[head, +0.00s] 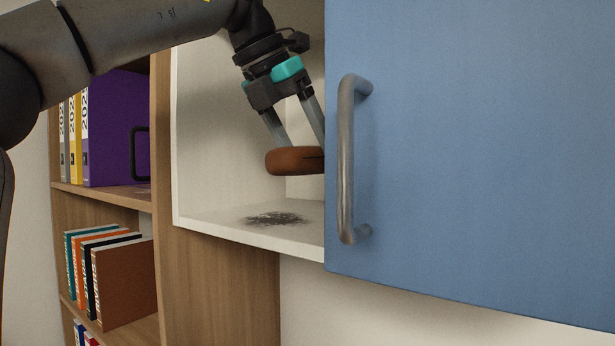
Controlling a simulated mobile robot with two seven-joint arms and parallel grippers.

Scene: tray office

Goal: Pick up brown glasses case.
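The brown glasses case (292,161) is inside the white cabinet, above its floor and apart from it. Its right end is hidden behind the blue door. My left gripper (299,146) reaches in from the upper left with its fingers pointing down. Its two fingers meet the case, which is held between them in the air. My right gripper is not in the head view.
The blue door (470,150) with a grey vertical handle (347,165) covers the right part of the cabinet. The cabinet floor (225,224) bears a dark smudge (274,219). At left, a wooden shelf (100,192) holds binders (110,130) and books (125,285).

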